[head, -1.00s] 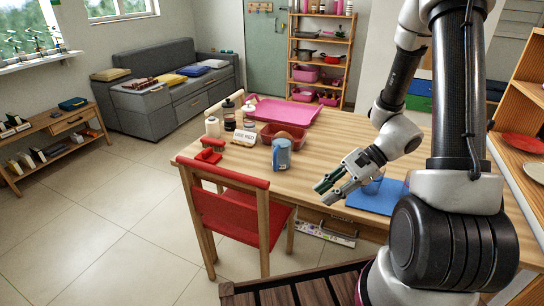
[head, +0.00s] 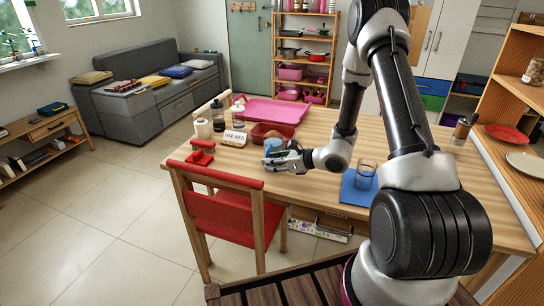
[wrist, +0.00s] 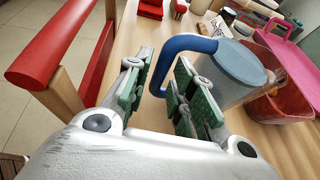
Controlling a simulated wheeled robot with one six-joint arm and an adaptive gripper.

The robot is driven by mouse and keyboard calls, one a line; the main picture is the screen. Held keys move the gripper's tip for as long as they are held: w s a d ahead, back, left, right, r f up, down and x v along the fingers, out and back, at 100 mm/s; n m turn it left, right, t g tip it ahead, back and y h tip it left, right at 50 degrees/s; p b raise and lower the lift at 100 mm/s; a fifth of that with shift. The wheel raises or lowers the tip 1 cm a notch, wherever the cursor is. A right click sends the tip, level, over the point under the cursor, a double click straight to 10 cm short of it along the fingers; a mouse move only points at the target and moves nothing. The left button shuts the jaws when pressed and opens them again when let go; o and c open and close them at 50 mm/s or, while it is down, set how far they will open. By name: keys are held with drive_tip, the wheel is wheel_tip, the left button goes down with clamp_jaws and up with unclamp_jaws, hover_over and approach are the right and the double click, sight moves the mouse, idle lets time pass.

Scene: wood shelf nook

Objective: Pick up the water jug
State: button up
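The water jug (wrist: 234,62) has a blue-grey lid, a pale see-through body and a blue loop handle (wrist: 172,58). In the head view the jug (head: 274,144) stands on the wooden table, partly hidden behind my gripper (head: 277,161). In the wrist view my gripper (wrist: 163,85) is open, with its green-padded fingers apart. The handle lies between the fingers, with gaps visible beside it. The right finger is between the handle and the jug body. The jug looks upright on the table.
A red bin (head: 262,130) stands just behind the jug. A pink tray (head: 268,111), a sign (head: 235,138) and jars are further back. A glass (head: 366,175) stands on a blue mat (head: 350,192) to the right. A red chair (head: 225,212) is at the near edge.

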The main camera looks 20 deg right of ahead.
drive_tip(key=shift+x, duration=1.15)
clamp_jaws()
drive_tip(key=shift+r, duration=0.15)
drive_tip(key=shift+r, duration=4.75)
drive_tip(key=shift+r, duration=0.15)
